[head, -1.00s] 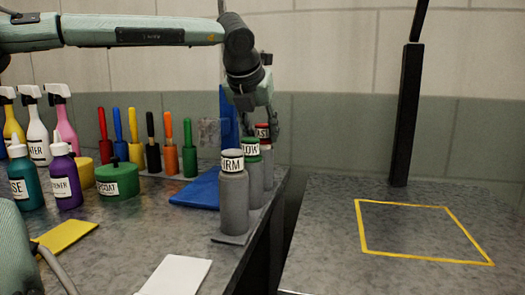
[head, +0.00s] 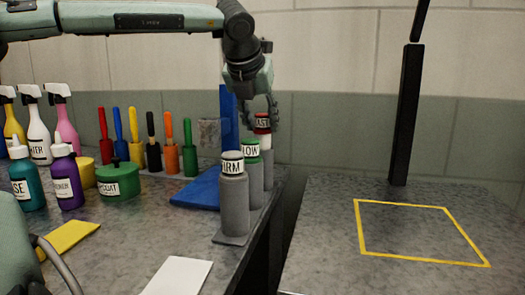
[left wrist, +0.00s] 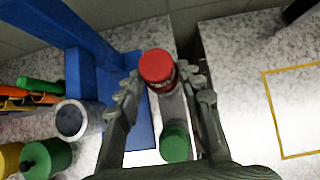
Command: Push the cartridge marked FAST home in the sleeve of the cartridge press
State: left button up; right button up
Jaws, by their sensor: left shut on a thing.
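A blue stand (head: 228,120) with a flat blue base is left of the gripper. A grey cylinder (head: 209,133) stands beside it, seen from above in the left wrist view (left wrist: 77,119); it may be the press sleeve. My right gripper is out of view.
Coloured-handled tools (head: 152,145), bottles (head: 65,185) and a green tub (head: 118,184) fill the left. A gap separates the right bench (head: 400,225).

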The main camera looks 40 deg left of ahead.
pick_arm(q)
jog(key=shift+r+p, duration=0.45)
jog(key=shift+r, duration=0.6)
grip_shut()
jog(key=shift+w+r, duration=0.1)
jog(key=shift+r, duration=0.1)
jog(key=shift+r+p, duration=0.4)
jog(key=shift+r, duration=0.05)
jog(key=shift+r+p, duration=0.4)
jog(key=shift+r, duration=1.25)
